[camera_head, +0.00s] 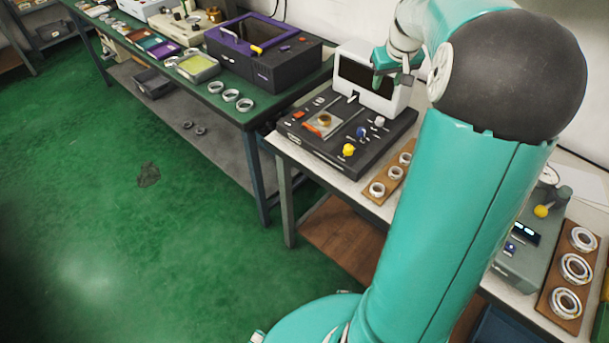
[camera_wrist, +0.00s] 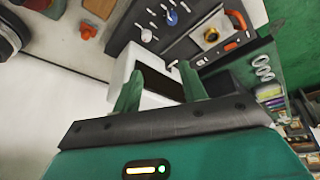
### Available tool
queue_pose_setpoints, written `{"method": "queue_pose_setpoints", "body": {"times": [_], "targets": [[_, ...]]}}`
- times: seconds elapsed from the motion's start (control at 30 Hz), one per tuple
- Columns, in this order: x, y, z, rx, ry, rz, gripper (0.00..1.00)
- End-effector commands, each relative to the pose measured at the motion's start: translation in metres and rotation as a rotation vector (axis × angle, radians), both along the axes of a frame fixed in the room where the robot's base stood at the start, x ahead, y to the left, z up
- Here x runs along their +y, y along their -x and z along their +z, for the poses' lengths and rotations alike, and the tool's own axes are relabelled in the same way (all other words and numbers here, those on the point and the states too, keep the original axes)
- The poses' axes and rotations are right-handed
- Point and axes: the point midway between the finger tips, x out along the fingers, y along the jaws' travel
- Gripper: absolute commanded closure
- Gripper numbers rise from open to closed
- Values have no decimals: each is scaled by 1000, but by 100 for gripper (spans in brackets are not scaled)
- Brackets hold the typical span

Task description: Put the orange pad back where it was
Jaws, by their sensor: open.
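A row of small coloured pads lies on the far green-topped table. An orange-looking pad (camera_head: 139,35) seems to be among them, beside teal and dark red ones; it is too small to be sure of. My gripper (camera_head: 384,75) is raised in front of the white unit with a dark screen (camera_head: 395,88), far from the pads. In the wrist view my gripper (camera_wrist: 160,68) has its two green fingers spread apart with nothing between them; the white unit shows behind them.
A dark panel (camera_head: 318,151) with knobs, an orange handle and a brass ring stands below my gripper. A purple-and-black box (camera_head: 263,50) and a yellow-green tray (camera_head: 198,68) stand on the far table. Bearing rings sit on wooden boards (camera_head: 393,172). The green floor at left is open.

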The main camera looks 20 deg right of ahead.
Motion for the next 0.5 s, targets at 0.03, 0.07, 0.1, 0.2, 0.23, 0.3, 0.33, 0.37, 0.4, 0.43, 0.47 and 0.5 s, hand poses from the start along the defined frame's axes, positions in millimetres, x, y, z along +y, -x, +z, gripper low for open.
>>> {"method": "queue_pose_setpoints", "body": {"times": [0.03, 0.07, 0.1, 0.2, 0.23, 0.3, 0.33, 0.37, 0.4, 0.43, 0.47, 0.5], "targets": [[33, 3, 14, -3, 12, 24, 58], [50, 6, 20, -4, 16, 33, 58], [72, 12, 27, -6, 21, 43, 58], [125, 30, 42, -15, 28, 72, 58], [140, 36, 45, -18, 29, 78, 58], [173, 53, 52, -29, 31, 97, 58], [187, 61, 54, -34, 31, 105, 58], [199, 70, 56, -39, 30, 112, 58], [216, 82, 57, -47, 28, 121, 58], [227, 91, 58, -53, 26, 130, 58], [239, 100, 58, -59, 23, 137, 58], [253, 113, 58, -67, 18, 147, 58]]}}
